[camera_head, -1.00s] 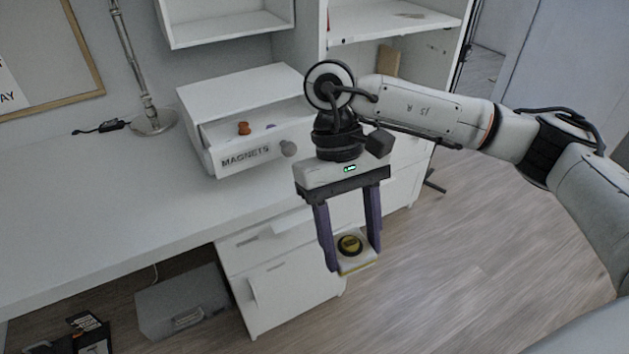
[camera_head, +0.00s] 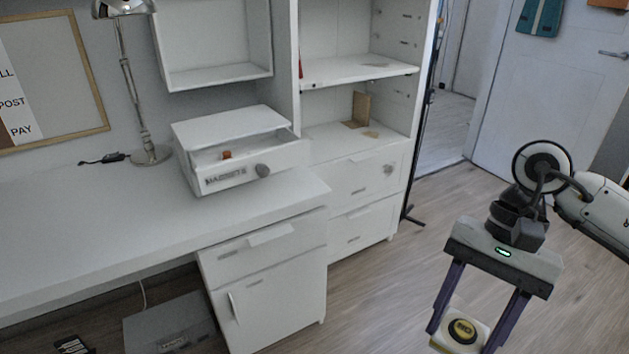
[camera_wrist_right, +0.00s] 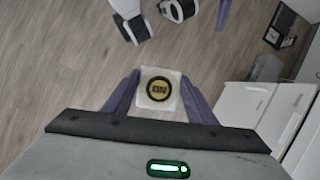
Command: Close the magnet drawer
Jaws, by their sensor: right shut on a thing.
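The magnet drawer (camera_head: 232,174) is part of a small white box (camera_head: 228,124) on the desk. It is pulled partly out, with a round grey knob and a label on its front. A small orange-brown thing (camera_head: 227,154) shows inside it. My right gripper (camera_head: 459,338) is at the lower right, over the floor and well away from the drawer. It is shut on a whitish block with a round yellow and black face (camera_head: 462,331). The block also shows between the fingers in the right wrist view (camera_wrist_right: 160,89). My left gripper is not in the head view.
The white desk (camera_head: 90,220) is mostly bare, with a lamp (camera_head: 150,153) beside the box. A tall shelf unit (camera_head: 355,140) stands behind and to the right. A grey box (camera_head: 170,325) is on the floor under the desk. Open wooden floor lies at right.

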